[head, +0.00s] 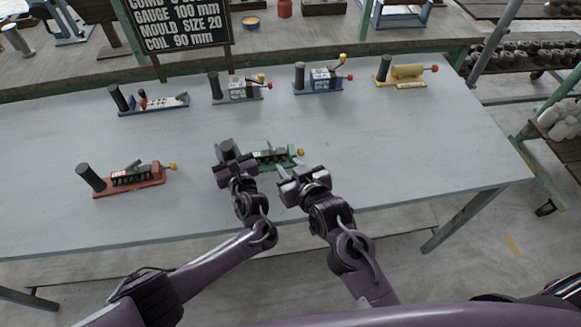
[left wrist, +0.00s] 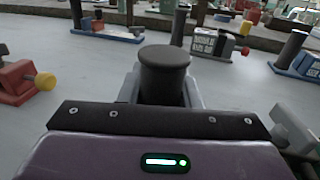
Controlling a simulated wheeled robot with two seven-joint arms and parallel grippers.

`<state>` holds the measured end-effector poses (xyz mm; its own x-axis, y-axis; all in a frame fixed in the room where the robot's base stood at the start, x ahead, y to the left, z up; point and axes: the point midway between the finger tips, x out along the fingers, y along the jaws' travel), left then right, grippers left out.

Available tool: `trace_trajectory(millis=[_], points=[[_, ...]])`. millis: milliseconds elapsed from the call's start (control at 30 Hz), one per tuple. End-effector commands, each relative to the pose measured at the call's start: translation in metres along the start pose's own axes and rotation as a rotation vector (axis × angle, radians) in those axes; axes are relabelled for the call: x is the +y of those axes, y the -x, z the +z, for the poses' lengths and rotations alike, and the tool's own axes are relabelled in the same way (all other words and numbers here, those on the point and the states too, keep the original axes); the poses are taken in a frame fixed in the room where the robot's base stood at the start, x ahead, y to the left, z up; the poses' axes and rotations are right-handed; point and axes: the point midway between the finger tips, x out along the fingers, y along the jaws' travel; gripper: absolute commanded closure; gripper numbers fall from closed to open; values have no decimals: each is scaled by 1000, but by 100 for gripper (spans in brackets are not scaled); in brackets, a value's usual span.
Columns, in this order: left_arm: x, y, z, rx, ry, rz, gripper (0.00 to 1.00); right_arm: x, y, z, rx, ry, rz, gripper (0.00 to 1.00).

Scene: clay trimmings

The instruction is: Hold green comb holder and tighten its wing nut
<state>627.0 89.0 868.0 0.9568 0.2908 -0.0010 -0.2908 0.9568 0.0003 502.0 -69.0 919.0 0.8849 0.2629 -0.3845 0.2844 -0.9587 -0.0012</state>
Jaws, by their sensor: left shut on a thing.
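The green comb holder (head: 270,158) lies on the grey table in front of me, with a dark row of comb teeth and a yellow knob (head: 300,151) at its right end. My left gripper (head: 229,152) is shut on the dark round handle post at its left end. In the left wrist view the post (left wrist: 164,70) stands upright between the fingers. My right gripper (head: 301,171) is in front of the holder's right end, fingers apart and nothing visible between them. It appears short of the yellow knob. Part of the holder is hidden behind my grippers.
A red comb holder (head: 137,179) is at left. A black sign (head: 178,22) rises behind. The table's right side is clear.

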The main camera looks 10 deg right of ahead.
Motion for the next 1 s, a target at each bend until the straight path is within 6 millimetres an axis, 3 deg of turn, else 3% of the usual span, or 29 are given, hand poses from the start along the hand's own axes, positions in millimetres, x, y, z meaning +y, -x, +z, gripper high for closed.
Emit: trace_trajectory(millis=[200, 233, 433, 767, 1000], points=[[0, 0, 1, -2, 2, 0, 100, 0, 0, 0, 0, 0, 0, 70], [0, 0, 1, -2, 2, 0, 69, 0, 0, 0, 0, 0, 0, 70], [0, 0, 1, -1, 1, 0, 45, 0, 0, 0, 0, 0, 0, 70], [0, 4, 0, 1, 0, -1, 45, 0, 0, 0, 0, 0, 0, 70], [0, 45, -2, 4, 3, -3, 45, 0, 0, 0, 0, 0, 0, 70]])
